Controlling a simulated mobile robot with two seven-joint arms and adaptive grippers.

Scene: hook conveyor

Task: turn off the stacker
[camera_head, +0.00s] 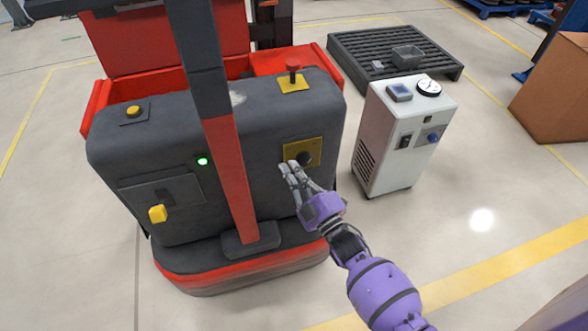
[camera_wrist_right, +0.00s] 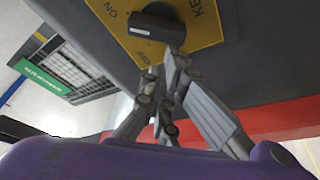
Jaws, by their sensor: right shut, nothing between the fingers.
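The stacker (camera_head: 120,165) is a red and dark grey machine filling the left and middle of the head view. A black key knob (camera_head: 304,158) sits on a yellow plate (camera_head: 290,151) on its front face. In the right wrist view the knob (camera_wrist_right: 155,24) lies across the yellow plate (camera_wrist_right: 112,30), which bears the words ON and KEY. A small green light (camera_head: 202,161) glows on the front. My right gripper (camera_head: 288,166) is shut and empty, its fingertips close beside the knob. Whether they touch it I cannot tell. My left gripper is out of view.
A dark and red upright bar (camera_head: 230,160) stands in front of the stacker, left of my right arm. A white cabinet with a gauge (camera_head: 399,135) stands close on the right. A dark slatted pallet (camera_head: 350,50) lies behind it.

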